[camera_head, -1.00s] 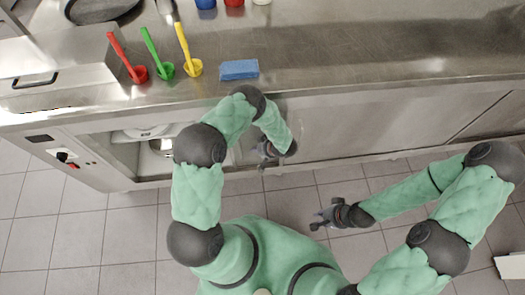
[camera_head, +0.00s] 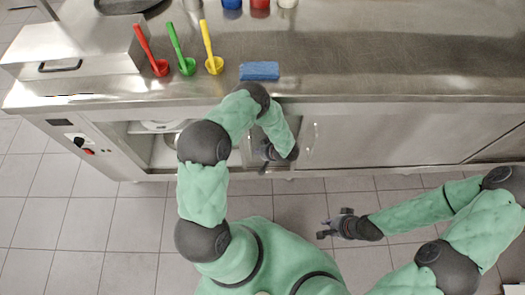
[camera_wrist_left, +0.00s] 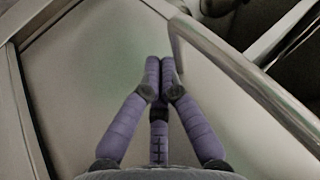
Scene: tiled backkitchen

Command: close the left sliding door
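The lower cabinet stands under the steel counter. Its left bay (camera_head: 163,148) is open, with pale dishes or pots inside. The left sliding door is mostly hidden behind my left arm; a pale door panel (camera_wrist_left: 90,80) with a metal bar handle (camera_wrist_left: 235,75) fills much of the left wrist view. My left gripper (camera_head: 265,158) is low at the cabinet front, just left of the right door (camera_head: 385,138). In the wrist view its fingertips (camera_wrist_left: 160,66) are together, left of the bar; contact is unclear. My right gripper (camera_head: 322,229) hangs over the floor, away from the cabinet, too small to read.
On the counter are red (camera_head: 160,66), green (camera_head: 187,65) and yellow (camera_head: 214,64) ladles, a blue sponge (camera_head: 259,71) and small coloured pots (camera_head: 260,5) at the back. A control panel (camera_head: 84,144) is left of the open bay. The tiled floor (camera_head: 120,235) is clear.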

